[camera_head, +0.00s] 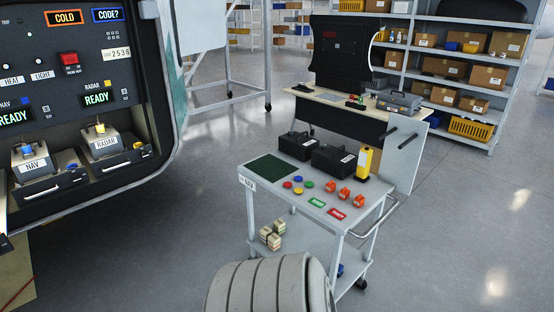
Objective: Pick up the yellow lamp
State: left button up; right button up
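The yellow lamp (364,162) stands upright on the top of a grey-white cart (374,195), near its far right corner. Neither of my grippers shows in the head view. A pale ribbed part of my own body fills the bottom middle and covers the floor in front of the cart.
The cart also holds another black case (297,145), a dark green mat (272,169), coloured discs and orange pieces (344,194). A desk with a dark monitor (343,55) stands behind. A control panel (85,80) is at left. Floor between panel and cart is clear.

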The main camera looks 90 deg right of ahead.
aim_at(365, 156)
jog(key=j+z, duration=0.2)
jog(key=z, duration=3.2)
jog(key=i+l, duration=0.3)
jog(key=i, duration=0.2)
jog(key=i+l+z, duration=0.1)
jog(key=i+l, duration=0.25)
jog(key=i, duration=0.15)
